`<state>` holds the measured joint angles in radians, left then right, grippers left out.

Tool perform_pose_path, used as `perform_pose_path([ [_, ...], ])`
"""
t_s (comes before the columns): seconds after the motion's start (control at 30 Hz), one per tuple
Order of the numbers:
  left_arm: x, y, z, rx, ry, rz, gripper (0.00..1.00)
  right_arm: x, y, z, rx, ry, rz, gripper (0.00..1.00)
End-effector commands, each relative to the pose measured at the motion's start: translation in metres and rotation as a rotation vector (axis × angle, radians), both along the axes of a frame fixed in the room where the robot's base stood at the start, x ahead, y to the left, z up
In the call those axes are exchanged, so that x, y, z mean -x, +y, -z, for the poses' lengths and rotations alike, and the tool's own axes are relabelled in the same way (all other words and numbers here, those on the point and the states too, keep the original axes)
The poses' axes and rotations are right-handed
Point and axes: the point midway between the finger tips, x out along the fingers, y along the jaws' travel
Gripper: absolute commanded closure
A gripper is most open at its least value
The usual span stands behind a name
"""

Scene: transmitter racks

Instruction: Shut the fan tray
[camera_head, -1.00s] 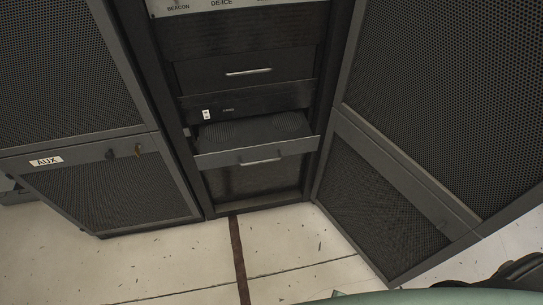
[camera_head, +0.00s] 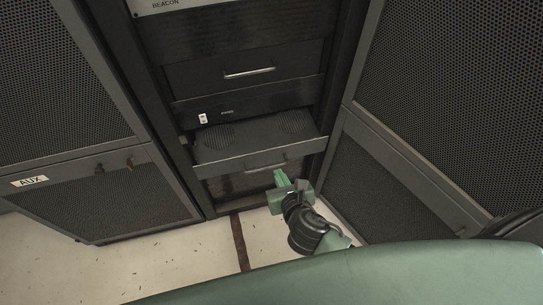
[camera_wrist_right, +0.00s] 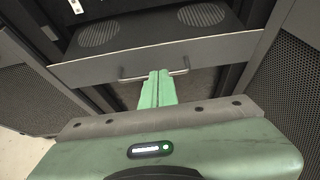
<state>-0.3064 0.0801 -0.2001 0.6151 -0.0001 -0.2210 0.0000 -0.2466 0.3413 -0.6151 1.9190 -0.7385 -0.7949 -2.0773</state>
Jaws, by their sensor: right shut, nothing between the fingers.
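The fan tray (camera_head: 258,157) is pulled out of the middle rack, with a plain grey front and a bar handle. Two round fan grilles show on its top. It also shows in the right wrist view (camera_wrist_right: 100,68), with its handle (camera_wrist_right: 128,77) across the front. My right gripper (camera_head: 281,178) is shut and empty, just in front of the tray's front near the handle. In the right wrist view its fingertips (camera_wrist_right: 158,76) overlap the handle's middle; I cannot tell whether they touch it. My left gripper is not in view.
Above the tray are a panel with a white switch (camera_head: 202,118) and a closed drawer with a handle (camera_head: 249,72). An open mesh door (camera_head: 440,100) stands close on the right. The AUX cabinet (camera_head: 115,205) stands on the left. Pale floor (camera_head: 190,265) lies in front.

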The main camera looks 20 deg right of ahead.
Motion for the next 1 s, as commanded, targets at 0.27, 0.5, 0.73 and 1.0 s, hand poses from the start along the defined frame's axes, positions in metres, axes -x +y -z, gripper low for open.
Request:
perform_pose_path([
  [0.27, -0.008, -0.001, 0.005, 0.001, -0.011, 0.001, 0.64, -0.053, 0.000, 0.028, -0.003, -0.002, 0.003, 1.00],
  [0.5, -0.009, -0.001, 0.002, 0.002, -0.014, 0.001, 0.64, -0.082, 0.000, 0.026, -0.003, -0.001, 0.002, 1.00],
  [0.73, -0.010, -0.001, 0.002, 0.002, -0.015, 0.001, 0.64, -0.087, 0.000, 0.027, -0.003, 0.001, 0.002, 1.00],
  [1.0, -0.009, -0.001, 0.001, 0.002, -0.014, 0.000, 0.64, -0.090, 0.000, 0.027, -0.003, 0.000, 0.001, 1.00],
])
